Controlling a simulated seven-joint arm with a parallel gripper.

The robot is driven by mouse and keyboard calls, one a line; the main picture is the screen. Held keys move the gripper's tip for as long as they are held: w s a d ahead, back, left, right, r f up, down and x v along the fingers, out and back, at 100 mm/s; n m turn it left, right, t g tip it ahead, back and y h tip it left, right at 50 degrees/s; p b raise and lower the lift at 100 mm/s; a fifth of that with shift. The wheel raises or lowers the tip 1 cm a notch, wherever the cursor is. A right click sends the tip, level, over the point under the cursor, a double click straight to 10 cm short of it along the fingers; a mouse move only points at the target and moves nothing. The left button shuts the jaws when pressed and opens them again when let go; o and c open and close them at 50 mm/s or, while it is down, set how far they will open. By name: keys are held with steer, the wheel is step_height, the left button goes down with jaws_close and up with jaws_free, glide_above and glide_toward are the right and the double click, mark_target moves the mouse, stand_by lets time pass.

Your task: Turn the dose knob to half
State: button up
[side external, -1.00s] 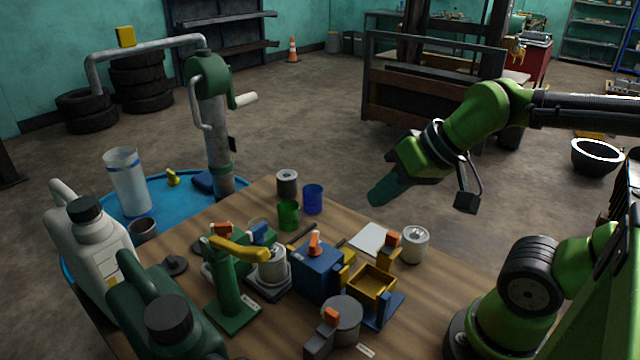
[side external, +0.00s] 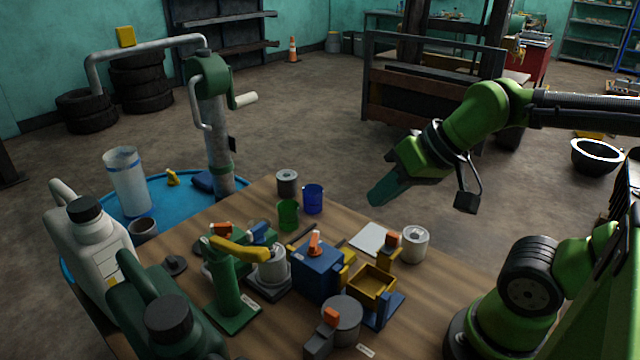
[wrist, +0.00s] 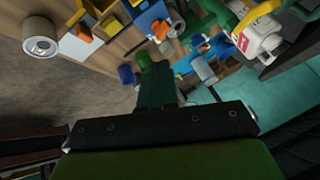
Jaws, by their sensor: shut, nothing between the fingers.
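A blue box (side external: 318,272) with an orange pointer-like knob (side external: 315,243) on top stands mid-table. Other orange handles sit on a grey round device (side external: 342,318), beside a yellow tray (side external: 374,287) and at the back of the green dispenser (side external: 226,275). I cannot read which is the dose knob. The blue box also shows in the wrist view (wrist: 150,18). My gripper (side external: 384,192) is shut and empty, held in the air beyond the table's right-hand edge, apart from everything. Its closed fingers point towards the table in the wrist view (wrist: 156,85).
Green (side external: 288,215) and blue (side external: 313,199) cups and a grey can (side external: 287,182) stand at the table's far corner. A white-topped can (side external: 415,243) stands near the right edge. Jugs (side external: 97,240) crowd the left. The air around my gripper is free.

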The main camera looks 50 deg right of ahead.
steer(key=shift+o, duration=1.1)
steer(key=shift+f, duration=0.15)
steer(key=o, duration=0.4)
steer(key=shift+w+a+f+g, duration=0.15)
steer(key=shift+w+f+g, duration=0.1)
steer(key=shift+w, duration=0.3)
steer(key=shift+w+a+f+g, duration=0.15)
steer(key=shift+w+g, duration=0.1)
steer(key=shift+w, duration=0.25)
steer(key=shift+o, duration=0.2)
step_height(320, 180, up, 4)
steer(key=n+g+y, duration=0.1)
steer(key=n+g, duration=0.2)
steer(key=n, duration=1)
glide_above(221, 224)
steer(key=s+d, duration=0.5)
steer(key=x, duration=1.6)
steer(key=shift+w+a+f, duration=0.1)
steer(key=shift+a+f, duration=0.15)
steer(key=shift+a, duration=0.05)
jaws_close()
